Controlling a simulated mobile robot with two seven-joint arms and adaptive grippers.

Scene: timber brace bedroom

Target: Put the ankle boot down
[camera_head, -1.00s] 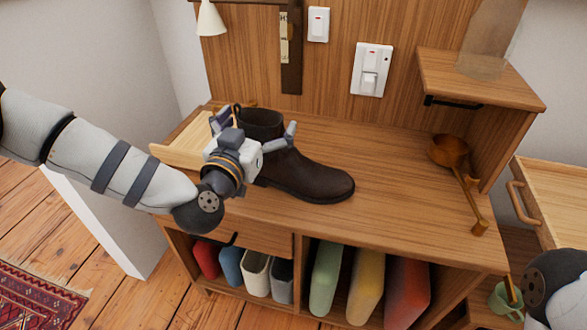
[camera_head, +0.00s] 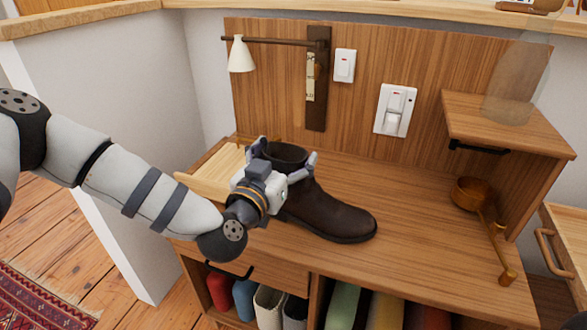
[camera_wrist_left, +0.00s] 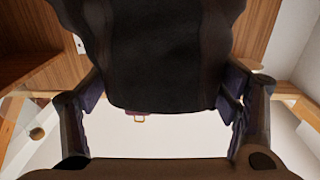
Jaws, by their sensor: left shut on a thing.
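The dark brown ankle boot (camera_head: 333,213) is upright on or just above the wooden desk top (camera_head: 420,235), toe pointing right; I cannot tell whether its sole touches. My left gripper (camera_head: 283,166) is shut on the boot's shaft, with a finger on either side of it. In the left wrist view the boot (camera_wrist_left: 160,50) fills the upper middle between the two fingers (camera_wrist_left: 165,100). My right gripper does not show.
A copper ladle-like pot (camera_head: 470,194) lies at the desk's right, below a small shelf (camera_head: 505,125). A light wooden tray or box (camera_head: 205,185) stands left of the boot. Several books (camera_head: 340,305) fill the cubby below. The desk's middle right is clear.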

